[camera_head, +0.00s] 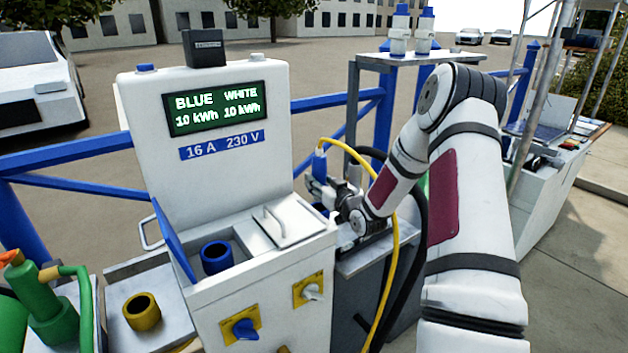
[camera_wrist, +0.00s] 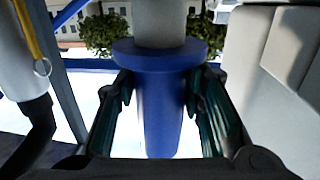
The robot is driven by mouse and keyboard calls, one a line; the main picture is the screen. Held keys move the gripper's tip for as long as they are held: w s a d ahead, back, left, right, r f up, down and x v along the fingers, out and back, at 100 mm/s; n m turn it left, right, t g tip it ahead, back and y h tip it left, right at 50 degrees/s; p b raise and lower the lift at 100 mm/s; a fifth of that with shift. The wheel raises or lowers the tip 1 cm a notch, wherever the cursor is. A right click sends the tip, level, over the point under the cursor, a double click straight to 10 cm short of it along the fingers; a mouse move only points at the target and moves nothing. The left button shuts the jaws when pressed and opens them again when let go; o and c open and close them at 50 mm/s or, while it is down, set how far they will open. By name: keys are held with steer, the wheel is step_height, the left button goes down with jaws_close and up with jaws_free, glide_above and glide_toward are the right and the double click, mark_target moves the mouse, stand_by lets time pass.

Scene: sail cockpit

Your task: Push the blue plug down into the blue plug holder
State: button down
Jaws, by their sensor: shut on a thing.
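The blue plug (camera_head: 319,164) with a yellow cable stands about upright to the right of the white power cabinet. My gripper (camera_head: 325,194) is shut on it. In the wrist view the plug (camera_wrist: 160,100) shows a blue flange and body below a light grey upper part, with a finger on each side. The blue plug holder (camera_head: 216,257) is a round open socket in the cabinet's left compartment, under a raised blue lid (camera_head: 174,240). The gripper and plug are to the right of the holder and apart from it. The holder is not seen in the wrist view.
A closed white lid (camera_head: 286,220) with a handle covers the compartment right of the holder. The cabinet's display panel (camera_head: 205,135) rises behind. A yellow socket (camera_head: 141,311) stands at the lower left. The yellow cable (camera_head: 396,230) loops down beside my arm.

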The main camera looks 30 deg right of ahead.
steer(key=shift+f+b, duration=1.35)
steer(key=shift+f, duration=1.15)
steer(key=shift+f+b, duration=0.45)
steer(key=shift+b, duration=0.15)
steer(key=c, duration=1.3)
jaws_free()
steer(key=shift+c, duration=0.2)
steer(key=shift+s, duration=0.1)
